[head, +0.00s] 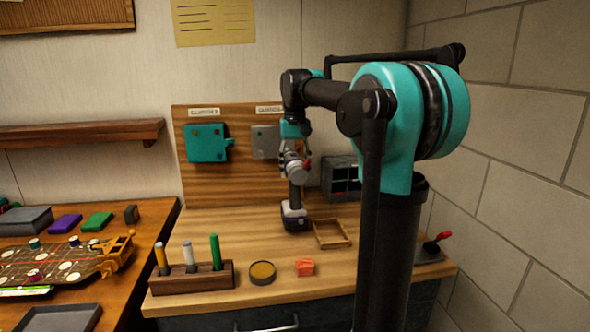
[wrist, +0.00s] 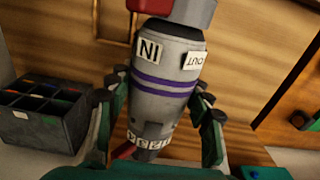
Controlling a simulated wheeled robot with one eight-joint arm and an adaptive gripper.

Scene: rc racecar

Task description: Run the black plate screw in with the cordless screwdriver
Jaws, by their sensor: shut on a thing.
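My gripper (wrist: 164,108) is shut on the cordless screwdriver (wrist: 165,85), with a finger on each side of its grey body. The body has purple bands and IN and OUT labels in the wrist view. In the head view the screwdriver (head: 295,196) is upright in front of the wooden board, with its dark handle and purple-white base at the bottom. I cannot tell whether the base touches the bench. I cannot make out the black plate or its screw in either view.
The wooden board (head: 225,188) bears a teal plate (head: 206,143) and a partly hidden grey plate (head: 265,141). A compartment box (head: 341,176), empty wooden tray (head: 331,233), pen rack (head: 192,279), round tin (head: 262,272) and orange block (head: 304,267) stand around. A car chassis (head: 60,262) lies left.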

